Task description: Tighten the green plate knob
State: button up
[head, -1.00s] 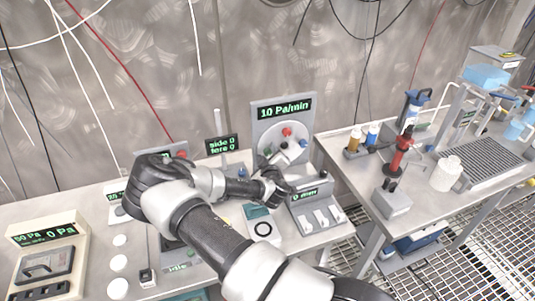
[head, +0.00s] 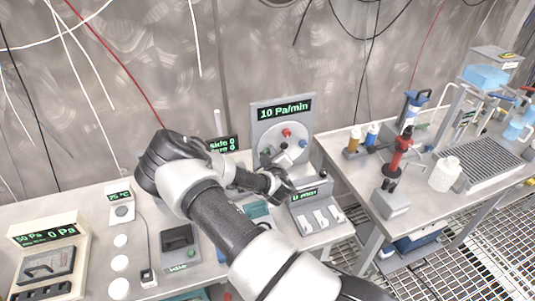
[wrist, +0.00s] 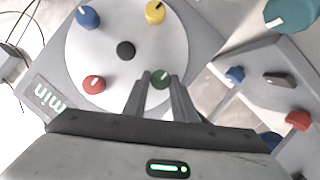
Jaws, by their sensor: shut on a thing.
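The round light plate (head: 273,132) stands upright on the grey panel under the "10 Pa/min" display; it also shows in the wrist view (wrist: 120,30). The green knob (wrist: 160,76) is at the plate's edge, with a pale mark on its face. My gripper (wrist: 160,84) is shut on it, one finger on each side. In the head view my gripper (head: 267,160) is at the plate's left side and hides the green knob. The red knob (wrist: 94,85), blue knob (wrist: 88,17) and yellow knob (wrist: 155,12) surround the dark centre hub (wrist: 125,50).
A second panel with blue and red knobs (wrist: 297,120) stands close beside the plate in the wrist view. A grey switch box (head: 318,215) is in front of the plate.

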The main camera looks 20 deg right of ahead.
jog(key=o, duration=1)
jog(key=shift+o, duration=0.2)
jog(key=shift+s, duration=0.1)
jog(key=b+v, duration=0.1)
jog(key=v, duration=1.6)
jog(key=shift+s, duration=0.1)
